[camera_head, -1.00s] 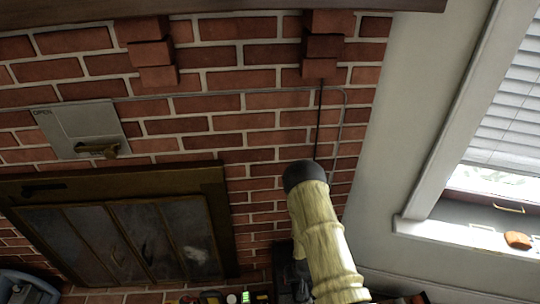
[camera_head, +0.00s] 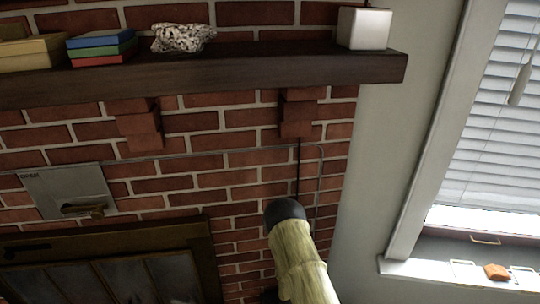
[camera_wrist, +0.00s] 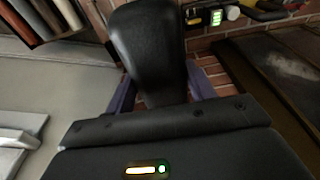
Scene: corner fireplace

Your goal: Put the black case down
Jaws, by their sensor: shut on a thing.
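The black case (camera_wrist: 146,42) is a rounded, dark, smooth shape at the top middle of the wrist view. My gripper (camera_wrist: 161,92) is shut on it, with a bluish finger on each side of its lower part. The case's lower end is partly hidden by the dark gripper body. Brick shows just behind the fingers. Whether the case touches anything beyond the fingers I cannot tell.
In the head view a dark mantel (camera_head: 230,76) holds a white cube (camera_head: 364,28), books (camera_head: 101,50) and a crumpled spotted thing (camera_head: 183,37). Small items, one green-lit (camera_wrist: 217,17), lie near the case in the wrist view.

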